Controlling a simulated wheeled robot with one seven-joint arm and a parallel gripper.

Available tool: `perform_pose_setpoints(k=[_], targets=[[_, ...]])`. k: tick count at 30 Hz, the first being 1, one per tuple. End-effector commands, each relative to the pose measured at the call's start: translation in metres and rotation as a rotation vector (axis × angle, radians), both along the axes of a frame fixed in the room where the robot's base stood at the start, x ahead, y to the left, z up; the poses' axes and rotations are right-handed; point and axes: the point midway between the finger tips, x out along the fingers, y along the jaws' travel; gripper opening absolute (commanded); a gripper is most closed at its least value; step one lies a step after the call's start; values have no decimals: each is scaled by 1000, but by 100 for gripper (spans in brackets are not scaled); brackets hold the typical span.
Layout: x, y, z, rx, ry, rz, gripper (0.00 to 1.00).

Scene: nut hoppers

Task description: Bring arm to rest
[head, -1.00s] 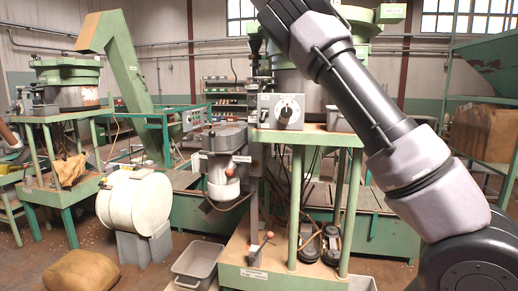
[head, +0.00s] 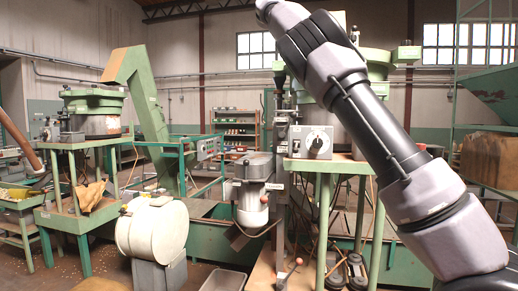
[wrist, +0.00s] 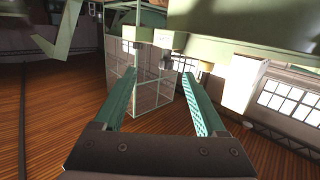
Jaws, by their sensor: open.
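My arm (head: 385,140) rises from the lower right of the head view and reaches up and left to the top edge. Its end is cut off there, so my gripper does not show in the head view. In the wrist view my gripper (wrist: 158,95) shows two green ridged fingers spread wide apart, with nothing between them. Past the fingers are a mesh-sided enclosure (wrist: 150,95) and a brown slatted surface. The wrist view is tilted.
A green machine stand with a dial box (head: 311,142) stands close ahead, beside my arm in the picture. A green inclined conveyor (head: 142,100) is behind. In the wrist view, a large green body (wrist: 250,22) fills the top right.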

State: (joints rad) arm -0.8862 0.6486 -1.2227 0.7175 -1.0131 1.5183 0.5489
Motion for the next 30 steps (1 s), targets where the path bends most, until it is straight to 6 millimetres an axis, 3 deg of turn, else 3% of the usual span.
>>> perform_pose_setpoints(k=[5, 11, 15, 18, 23, 26, 30], targets=[[1, -50, -19, 88, 66, -5, 74], [-5, -121, -62, 250, 177, 16, 74], [-29, -183, -120, 456, 292, 82, 74], [-57, -204, -165, 609, 364, 172, 74], [-115, -197, -219, 800, 435, 351, 74], [-157, -174, -243, 881, 459, 472, 74], [-223, -129, -272, 941, 477, 635, 74]])
